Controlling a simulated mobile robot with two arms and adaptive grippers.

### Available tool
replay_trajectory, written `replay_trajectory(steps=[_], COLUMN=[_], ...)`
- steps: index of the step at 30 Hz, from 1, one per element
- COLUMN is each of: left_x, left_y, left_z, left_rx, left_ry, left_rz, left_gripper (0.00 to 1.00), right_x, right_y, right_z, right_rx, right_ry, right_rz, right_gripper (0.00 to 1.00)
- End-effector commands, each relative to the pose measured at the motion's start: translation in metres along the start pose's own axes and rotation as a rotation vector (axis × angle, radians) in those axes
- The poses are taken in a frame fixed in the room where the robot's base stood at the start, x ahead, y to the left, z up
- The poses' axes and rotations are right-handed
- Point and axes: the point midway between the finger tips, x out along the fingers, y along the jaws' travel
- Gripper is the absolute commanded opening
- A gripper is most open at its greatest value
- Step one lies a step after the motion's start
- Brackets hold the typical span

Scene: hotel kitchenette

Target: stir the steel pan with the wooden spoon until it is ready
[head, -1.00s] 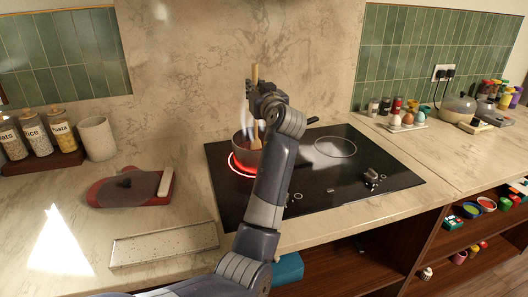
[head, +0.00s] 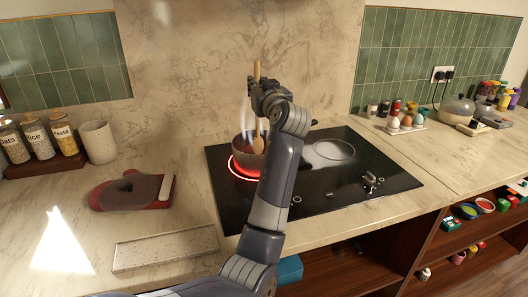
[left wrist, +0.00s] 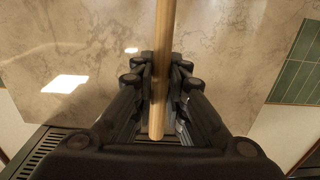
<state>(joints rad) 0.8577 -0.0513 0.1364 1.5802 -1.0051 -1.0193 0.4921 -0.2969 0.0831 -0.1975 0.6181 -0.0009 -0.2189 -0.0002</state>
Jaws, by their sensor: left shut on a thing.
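The steel pan (head: 241,157) sits on the glowing red left ring of the black hob, with steam rising from it. Its contents look reddish brown, and my arm covers its right side. My left gripper (head: 262,88) is above the pan, shut on the wooden spoon (head: 257,70). The spoon is upright, its handle sticking up above the fingers and its lower end down in the pan. In the left wrist view the spoon handle (left wrist: 162,60) runs between the two fingers (left wrist: 160,90). My right gripper is not in view.
The black hob (head: 320,190) has a second, unlit ring at the right and knobs near its front. Jars (head: 40,143) stand at the back left, eggs (head: 406,121) at the right.

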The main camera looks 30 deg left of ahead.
Motion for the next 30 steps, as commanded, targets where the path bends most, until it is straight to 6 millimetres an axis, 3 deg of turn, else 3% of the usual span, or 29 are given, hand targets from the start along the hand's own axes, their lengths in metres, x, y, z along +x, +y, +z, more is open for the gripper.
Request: replay_trajectory(steps=[15, 23, 30], left_x=[0.000, 0.000, 0.000], left_y=[0.000, 0.000, 0.000], left_z=[-0.056, -0.066, -0.094], left_rx=[-0.001, -0.001, -0.002], left_ry=[-0.001, -0.001, -0.001], left_rz=[0.000, 0.000, 0.000], left_gripper=[0.00, 0.00, 0.00], right_x=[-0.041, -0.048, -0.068], right_y=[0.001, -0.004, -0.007], right_z=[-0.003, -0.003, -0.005], right_rx=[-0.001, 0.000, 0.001], right_ry=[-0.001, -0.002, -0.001], right_rz=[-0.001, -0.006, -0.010], right_gripper=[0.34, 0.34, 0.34])
